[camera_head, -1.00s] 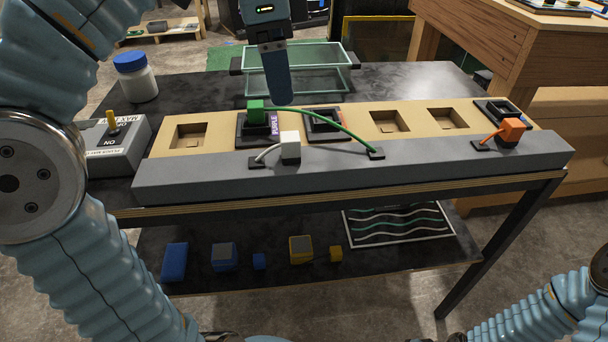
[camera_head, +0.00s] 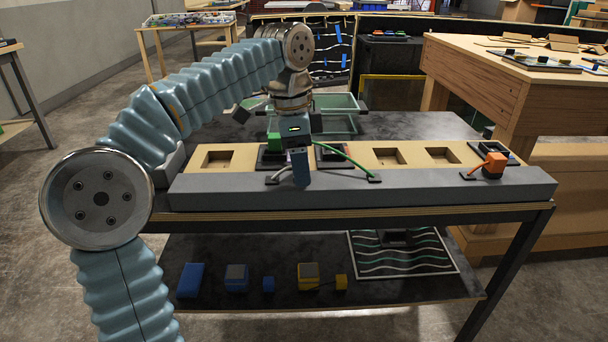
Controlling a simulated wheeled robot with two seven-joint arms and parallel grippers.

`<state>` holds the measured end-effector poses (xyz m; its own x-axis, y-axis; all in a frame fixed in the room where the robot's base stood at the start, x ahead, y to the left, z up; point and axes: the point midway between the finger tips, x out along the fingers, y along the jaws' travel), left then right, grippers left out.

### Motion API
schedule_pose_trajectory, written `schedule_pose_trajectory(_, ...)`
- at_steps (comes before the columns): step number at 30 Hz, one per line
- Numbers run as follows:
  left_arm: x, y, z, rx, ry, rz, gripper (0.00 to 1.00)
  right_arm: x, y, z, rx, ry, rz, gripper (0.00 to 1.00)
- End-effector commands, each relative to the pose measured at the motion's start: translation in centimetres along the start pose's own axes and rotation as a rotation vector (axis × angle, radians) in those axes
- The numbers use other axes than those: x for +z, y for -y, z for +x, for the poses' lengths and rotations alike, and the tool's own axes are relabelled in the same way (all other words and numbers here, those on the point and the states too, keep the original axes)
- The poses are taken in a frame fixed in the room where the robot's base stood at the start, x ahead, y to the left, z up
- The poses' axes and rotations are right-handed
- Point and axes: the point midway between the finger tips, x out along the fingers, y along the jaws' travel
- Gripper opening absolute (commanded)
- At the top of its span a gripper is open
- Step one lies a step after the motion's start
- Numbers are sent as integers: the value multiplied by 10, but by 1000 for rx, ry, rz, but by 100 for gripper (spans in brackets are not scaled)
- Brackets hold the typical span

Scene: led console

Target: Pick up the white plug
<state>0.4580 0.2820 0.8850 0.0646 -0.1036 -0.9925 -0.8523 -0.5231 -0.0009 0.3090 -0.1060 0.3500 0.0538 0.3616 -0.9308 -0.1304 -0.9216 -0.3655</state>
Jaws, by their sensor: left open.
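My left gripper (camera_head: 300,178) comes down over the front of the console (camera_head: 400,192), with one blue finger showing and pointing down. It is open. The white plug is hidden behind this finger; only a short piece of its pale cable (camera_head: 284,176) shows just left of it. I cannot tell whether the fingers touch the plug. My right gripper is out of view.
An orange plug (camera_head: 495,163) is at the console's right end. Empty recesses (camera_head: 386,157) lie between. Blue and yellow blocks lie on the lower shelf (camera_head: 320,313).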

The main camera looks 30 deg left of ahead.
Motion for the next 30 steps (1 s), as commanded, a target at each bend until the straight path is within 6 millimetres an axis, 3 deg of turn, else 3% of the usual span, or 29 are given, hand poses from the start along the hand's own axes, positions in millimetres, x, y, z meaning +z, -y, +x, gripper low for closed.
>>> schedule_pose_trajectory(2, 0, 0, 0, 0, 0, 0, 60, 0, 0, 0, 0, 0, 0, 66)
schedule_pose_trajectory(13, 0, 0, 0, 0, 0, 0, 6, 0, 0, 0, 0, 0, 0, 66)
schedule_pose_trajectory(23, -1, -2, -3, 0, 0, 0, 6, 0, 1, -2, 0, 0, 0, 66)
schedule_pose_trajectory(30, -7, -10, -15, 0, 1, -1, 6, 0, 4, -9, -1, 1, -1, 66)
